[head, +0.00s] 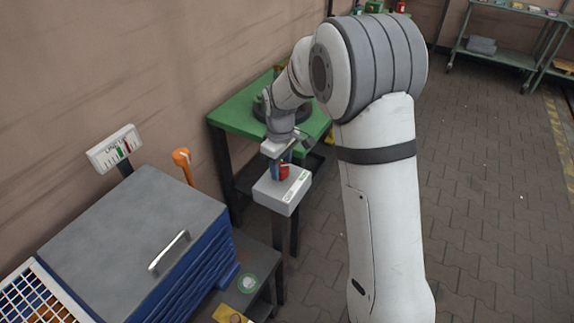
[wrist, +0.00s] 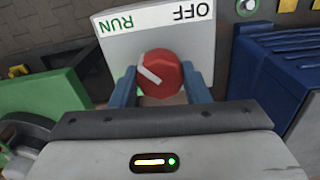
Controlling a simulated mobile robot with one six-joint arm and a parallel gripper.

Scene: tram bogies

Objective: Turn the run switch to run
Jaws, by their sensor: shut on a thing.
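The run switch is a red round knob (wrist: 163,72) with a white pointer line, on a light grey box (head: 281,192). In the wrist view the box face (wrist: 118,62) carries a green RUN label at upper left and a black OFF label at upper right, both upside down. The white line slants toward the upper left, on the RUN side. My gripper (wrist: 165,85) has one blue finger on each side of the knob and is shut on it. In the head view the knob (head: 284,171) is partly hidden by my gripper (head: 280,168).
A green table (head: 233,117) stands behind the switch box. A blue drawer cabinet (head: 185,285) with a grey top and handle is at left, beside an orange-topped lever (head: 182,158) and a small gauge sign (head: 114,149). Paved floor is clear at right.

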